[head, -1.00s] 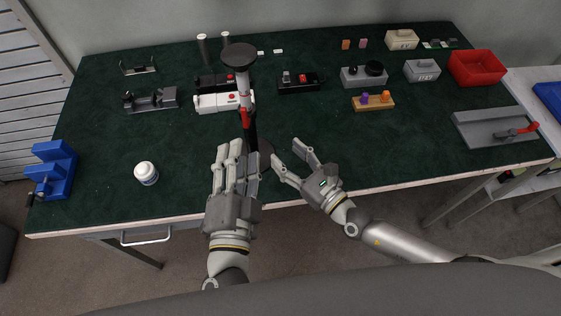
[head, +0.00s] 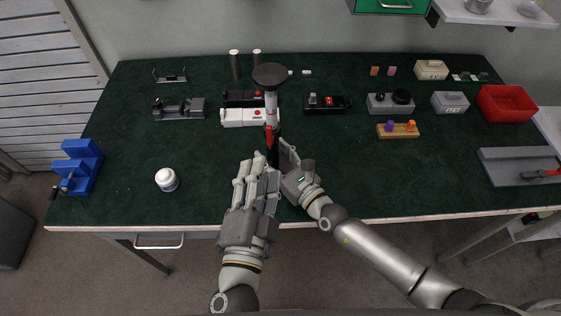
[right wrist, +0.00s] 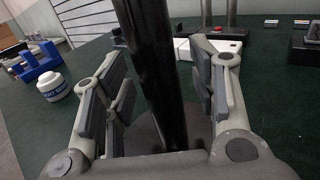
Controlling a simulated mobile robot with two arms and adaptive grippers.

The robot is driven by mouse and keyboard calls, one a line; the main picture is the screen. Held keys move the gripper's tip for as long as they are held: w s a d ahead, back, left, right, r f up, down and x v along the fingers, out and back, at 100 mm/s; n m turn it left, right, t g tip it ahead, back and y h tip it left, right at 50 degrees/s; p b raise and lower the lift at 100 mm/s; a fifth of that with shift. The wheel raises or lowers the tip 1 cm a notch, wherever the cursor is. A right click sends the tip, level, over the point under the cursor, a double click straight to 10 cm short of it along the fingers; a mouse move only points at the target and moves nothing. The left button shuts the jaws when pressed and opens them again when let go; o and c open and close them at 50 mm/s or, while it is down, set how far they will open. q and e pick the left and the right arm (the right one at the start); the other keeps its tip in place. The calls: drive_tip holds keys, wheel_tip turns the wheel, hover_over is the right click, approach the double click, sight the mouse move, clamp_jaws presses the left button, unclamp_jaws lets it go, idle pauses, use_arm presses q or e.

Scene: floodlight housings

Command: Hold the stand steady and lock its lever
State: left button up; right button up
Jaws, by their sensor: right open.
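The stand (head: 270,76) is upright near the middle of the table, with a round dark top, a pale upper tube and a black lower post. Its red lever (head: 269,136) is on the post below the pale tube, pointing down along it. My right gripper (head: 284,163) is open at the lower post. In the right wrist view the black post (right wrist: 155,65) passes between its spread fingers, with a gap on the right side. My left gripper (head: 258,170) is just left of the lower post, fingers pointing at it. Its grip is unclear, and the hands mostly hide the base.
A white jar (head: 167,180) and a blue fixture (head: 77,167) are on the left. Black and white housings (head: 243,117) stand close behind the stand. A red bin (head: 506,107) and a grey plate with a red handle (head: 518,166) are on the right. The front right table area is clear.

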drive_tip(key=c, duration=0.3)
idle(0.7)
idle(0.3)
clamp_jaws()
idle(0.9)
